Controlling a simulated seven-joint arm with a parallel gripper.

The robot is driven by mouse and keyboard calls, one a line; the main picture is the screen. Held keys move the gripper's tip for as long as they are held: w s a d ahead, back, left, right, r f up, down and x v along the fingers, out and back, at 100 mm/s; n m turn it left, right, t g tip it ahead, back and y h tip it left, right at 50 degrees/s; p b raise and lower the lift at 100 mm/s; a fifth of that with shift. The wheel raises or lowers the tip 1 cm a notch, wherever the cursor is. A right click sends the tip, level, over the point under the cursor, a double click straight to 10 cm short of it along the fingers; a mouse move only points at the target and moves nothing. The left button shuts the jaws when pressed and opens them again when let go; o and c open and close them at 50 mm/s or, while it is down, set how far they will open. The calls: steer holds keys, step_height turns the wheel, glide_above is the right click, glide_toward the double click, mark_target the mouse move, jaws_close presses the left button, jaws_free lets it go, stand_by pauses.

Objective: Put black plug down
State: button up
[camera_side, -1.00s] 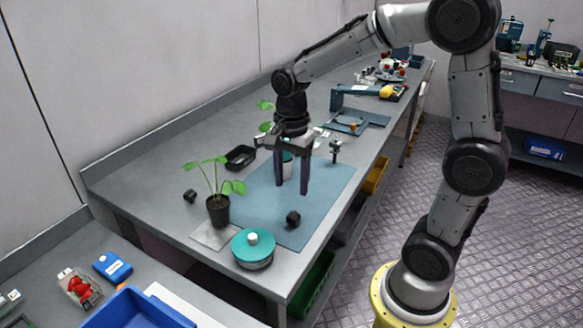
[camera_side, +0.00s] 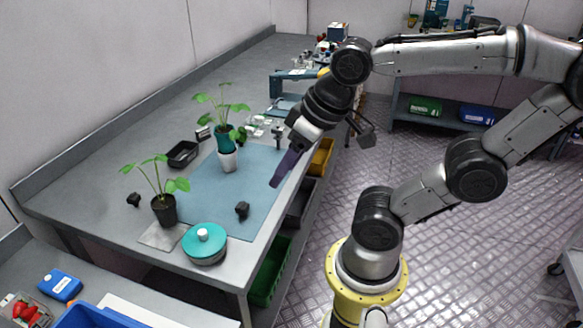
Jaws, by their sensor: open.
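Two small black pieces could be the black plug. One (camera_side: 242,210) lies on the blue mat near its front edge, and the other (camera_side: 134,200) lies on the grey bench left of the potted plant. I cannot tell which is meant. My gripper (camera_side: 277,184) is tilted above the right edge of the mat, apart from both pieces. One dark purple finger shows clearly; the other is not clear. It is open, with nothing visible held.
A seedling in a black pot (camera_side: 164,212) and a round teal-lidded container (camera_side: 204,245) stand at the bench front. A second plant in a teal and white pot (camera_side: 228,160) stands on the blue mat (camera_side: 205,190). A black tray (camera_side: 183,154) is behind.

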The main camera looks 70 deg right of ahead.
steer(key=shift+o, duration=0.6)
steer(key=shift+s+a+f+n, duration=0.15)
steer(key=shift+s+n, duration=0.35)
steer(key=shift+n, duration=0.3)
steer(key=w+d+r+m+t+h, duration=0.3)
steer(key=w+d+r+t+h, duration=0.25)
steer(key=w+d+r, duration=0.45)
steer(key=n+t+y, duration=0.3)
steer(key=y, duration=0.2)
glide_above(237, 205)
steer(key=s, duration=0.3)
step_height(237, 205, down, 6)
steer(key=f, duration=2)
steer(key=shift+d+f, duration=0.25)
steer(key=shift+x, duration=2.6)
